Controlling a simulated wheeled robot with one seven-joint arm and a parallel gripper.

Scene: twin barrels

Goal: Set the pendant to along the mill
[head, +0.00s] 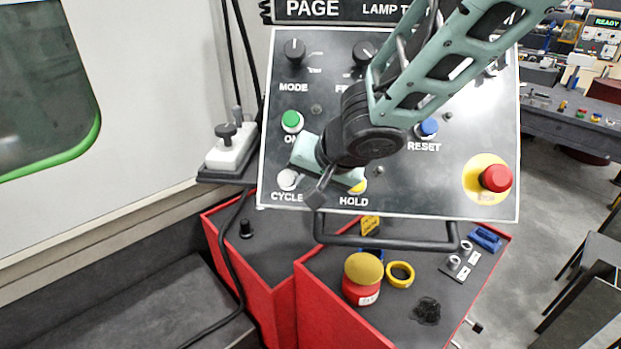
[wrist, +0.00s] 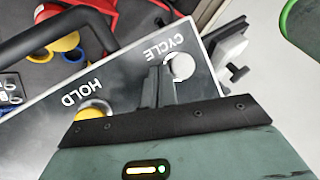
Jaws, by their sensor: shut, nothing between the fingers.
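The pendant (head: 440,185) is a tilted dark panel with a light edge, a knob row, several coloured buttons and a red stop button. It fills the middle of the head view. A black bar handle (head: 385,241) runs along its lower edge; it also shows in the wrist view (wrist: 62,20). My gripper (head: 317,197) is shut and empty in front of the panel's lower left, between the white CYCLE button (wrist: 180,66) and the yellow HOLD button (wrist: 90,110). I cannot tell whether the fingertips touch the panel. My arm hides the panel's upper middle.
Red cabinets (head: 285,285) with dark tops stand below, bearing a red jar with a gold lid (head: 362,278), a yellow ring (head: 400,274) and a blue item (head: 485,238). The pale machine wall (head: 160,120) is at left. Open floor and a workbench lie at right.

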